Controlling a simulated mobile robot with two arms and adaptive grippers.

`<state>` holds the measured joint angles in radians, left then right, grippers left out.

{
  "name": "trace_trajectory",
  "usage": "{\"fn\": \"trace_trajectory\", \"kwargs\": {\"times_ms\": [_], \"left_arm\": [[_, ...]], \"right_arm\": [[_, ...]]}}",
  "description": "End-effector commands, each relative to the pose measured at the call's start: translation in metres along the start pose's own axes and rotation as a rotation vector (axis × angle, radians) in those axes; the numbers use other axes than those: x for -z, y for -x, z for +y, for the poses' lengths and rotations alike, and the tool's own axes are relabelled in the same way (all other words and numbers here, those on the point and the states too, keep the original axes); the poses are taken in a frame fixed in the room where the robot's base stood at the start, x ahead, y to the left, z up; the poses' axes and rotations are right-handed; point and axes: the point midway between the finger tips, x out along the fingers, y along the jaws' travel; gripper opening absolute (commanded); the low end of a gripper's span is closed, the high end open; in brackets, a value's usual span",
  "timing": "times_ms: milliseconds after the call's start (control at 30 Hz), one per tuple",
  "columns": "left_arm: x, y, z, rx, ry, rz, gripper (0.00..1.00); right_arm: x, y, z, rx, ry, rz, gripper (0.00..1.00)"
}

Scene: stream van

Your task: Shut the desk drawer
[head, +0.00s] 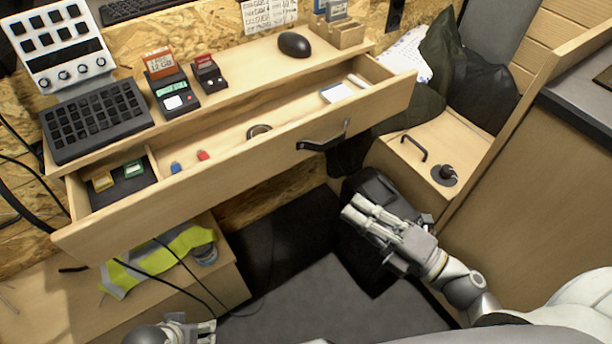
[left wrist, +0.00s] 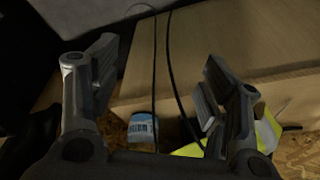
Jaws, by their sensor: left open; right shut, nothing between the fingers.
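The desk drawer (head: 235,165) is pulled out from under the wooden desk top and its inside shows. Its front panel carries a dark bar handle (head: 324,137) right of the middle. Inside lie small cards, a red and a blue item, a dark ring and a white pad. My right gripper (head: 361,211) is shut and empty, below and in front of the handle, apart from the drawer. My left gripper (head: 190,330) is at the bottom edge, partly cut off, well below the drawer. In the left wrist view it (left wrist: 155,85) is open with nothing between its fingers.
A keyboard (head: 97,120) and mouse (head: 294,44) are on the desk. A wooden seat box (head: 400,170) and counter stand at right. Dark floor lies between.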

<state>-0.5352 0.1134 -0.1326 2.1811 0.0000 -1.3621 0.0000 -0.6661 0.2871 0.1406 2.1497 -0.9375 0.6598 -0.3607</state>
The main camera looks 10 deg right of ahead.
Motion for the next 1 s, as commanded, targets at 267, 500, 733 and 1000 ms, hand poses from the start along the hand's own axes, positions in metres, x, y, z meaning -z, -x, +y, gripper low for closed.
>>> {"fn": "trace_trajectory", "kwargs": {"times_ms": [267,500,733,1000], "left_arm": [[0.001,0.01,-0.001,0.002,0.001,0.006,0.69],[-0.001,-0.004,0.0,0.0,0.0,-0.002,0.69],[-0.007,-0.026,0.001,-0.003,-0.002,-0.015,0.69],[-0.013,-0.044,0.002,-0.004,-0.004,-0.023,0.69]], "right_arm": [[0.016,-0.007,0.017,-0.026,0.089,0.064,0.0],[0.018,-0.043,0.019,-0.028,0.088,0.063,0.0],[0.02,-0.084,0.021,-0.028,0.086,0.061,0.0],[0.006,-0.118,0.021,-0.025,0.087,0.06,0.0]]}}
